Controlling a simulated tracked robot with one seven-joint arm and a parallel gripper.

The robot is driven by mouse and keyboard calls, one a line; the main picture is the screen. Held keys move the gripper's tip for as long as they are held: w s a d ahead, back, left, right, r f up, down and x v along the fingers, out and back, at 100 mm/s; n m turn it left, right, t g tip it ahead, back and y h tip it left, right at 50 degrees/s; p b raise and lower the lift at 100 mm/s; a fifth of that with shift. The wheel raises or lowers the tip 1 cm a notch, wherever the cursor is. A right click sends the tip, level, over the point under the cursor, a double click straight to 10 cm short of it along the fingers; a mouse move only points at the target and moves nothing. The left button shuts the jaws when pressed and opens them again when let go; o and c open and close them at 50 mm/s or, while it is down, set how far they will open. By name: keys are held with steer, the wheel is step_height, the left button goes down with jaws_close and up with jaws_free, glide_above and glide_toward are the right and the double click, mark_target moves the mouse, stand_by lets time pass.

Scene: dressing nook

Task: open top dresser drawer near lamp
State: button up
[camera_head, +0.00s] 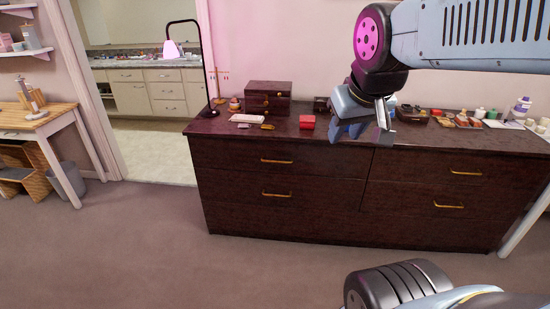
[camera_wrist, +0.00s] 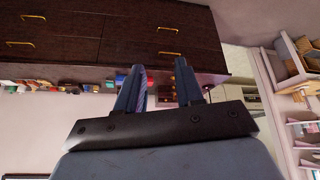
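The dark brown dresser (camera_head: 330,215) stands ahead with two columns of drawers, all closed. The lamp (camera_head: 207,60) has a tall black arm and a pink-lit shade; it stands at the dresser top's left end. The top left drawer (camera_head: 225,152), on the lamp's side, has a brass handle (camera_head: 276,161). The wrist view is upside down; that handle (camera_wrist: 168,54) shows there beyond my fingertips. My gripper (camera_head: 362,130) is above and right of the handle in the head view, in front of the dresser. In the wrist view its fingers (camera_wrist: 158,78) are apart with nothing between them.
A wooden jewelry box (camera_head: 267,96), a red box (camera_head: 307,122) and several bottles (camera_head: 521,106) stand on the dresser. A wooden table (camera_head: 40,123) is at the left. A doorway opens beside the dresser. The carpet (camera_head: 180,250) in front is clear.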

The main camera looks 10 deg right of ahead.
steer(key=w+d+f+n+t, duration=0.15)
steer(key=w+f+n, duration=0.25)
steer(key=w, duration=0.8)
steer(key=w+d+f+n+t, duration=0.15)
steer(key=w+f+n, duration=0.25)
steer(key=w, duration=0.8)
steer(key=w+d+f+n, duration=0.2)
steer(key=w+f+n, duration=0.25)
steer(key=w, duration=0.75)
steer(key=w+f+n+t+y, duration=0.1)
steer(key=w+f+n, duration=0.1)
steer(key=w+f, duration=0.45)
steer(key=n+t+y, duration=0.2)
steer(key=n+y, duration=0.3)
glide_toward(277, 162)
steer(key=s+d+r, duration=0.3)
steer(key=r, duration=0.4)
step_height(277, 162, down, 9)
steer(key=n+t+y, duration=0.2)
steer(key=t, duration=0.1)
steer(key=x, duration=1.3)
steer(key=shift+a+f, duration=0.4)
steer(key=shift+a, duration=0.1)
steer(key=shift+c, duration=0.3)
